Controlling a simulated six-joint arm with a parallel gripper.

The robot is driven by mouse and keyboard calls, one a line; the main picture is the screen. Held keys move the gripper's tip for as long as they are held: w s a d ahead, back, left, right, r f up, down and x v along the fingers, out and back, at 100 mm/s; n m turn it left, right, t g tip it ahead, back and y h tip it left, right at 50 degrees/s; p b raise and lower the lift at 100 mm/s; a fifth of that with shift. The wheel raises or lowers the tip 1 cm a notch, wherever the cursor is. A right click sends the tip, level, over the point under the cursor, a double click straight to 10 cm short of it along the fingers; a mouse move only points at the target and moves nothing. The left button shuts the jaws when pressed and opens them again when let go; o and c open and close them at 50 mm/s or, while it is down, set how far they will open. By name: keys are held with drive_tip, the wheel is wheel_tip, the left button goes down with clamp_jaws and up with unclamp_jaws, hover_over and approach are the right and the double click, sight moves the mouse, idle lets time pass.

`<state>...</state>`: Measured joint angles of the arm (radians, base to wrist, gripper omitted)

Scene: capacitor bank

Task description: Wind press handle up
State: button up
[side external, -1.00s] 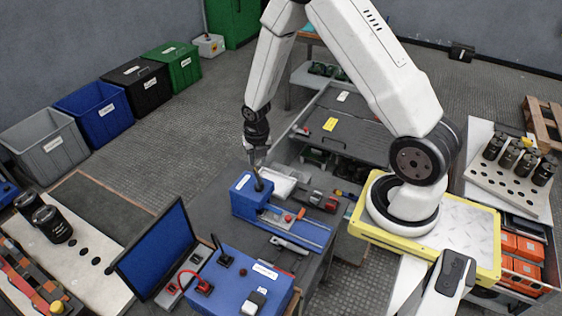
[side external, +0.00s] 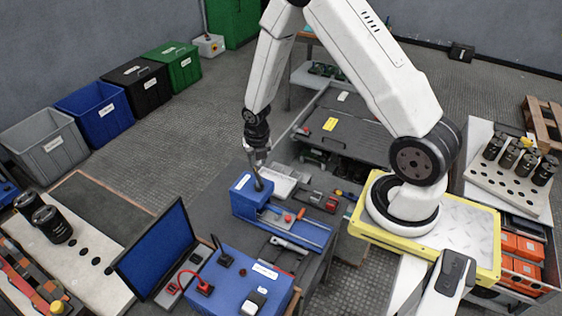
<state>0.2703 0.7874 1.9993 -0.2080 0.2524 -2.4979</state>
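The blue press (side external: 246,200) stands on the dark bench, with a blue bed (side external: 305,232) running out to the right. A thin dark upright piece, apparently the press handle (side external: 259,184), rises from the top of its blue block. My gripper (side external: 258,163) points down right above this piece, with its fingertips at or close to its upper end. The fingers are too small to show whether they are apart or closed on it.
A blue tester box (side external: 238,282) with red and black leads and a laptop (side external: 158,250) stand in front of the press. A pale tray (side external: 284,181) and small tools lie behind it. Black capacitors stand in boards at left (side external: 52,224) and right (side external: 494,146).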

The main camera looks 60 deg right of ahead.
sight(258, 176)
drive_tip(key=shift+f, duration=3.25)
clamp_jaws()
drive_tip(key=shift+o, duration=0.2)
unclamp_jaws()
drive_tip(key=shift+r, duration=0.15)
drive_tip(key=shift+r, duration=3.35)
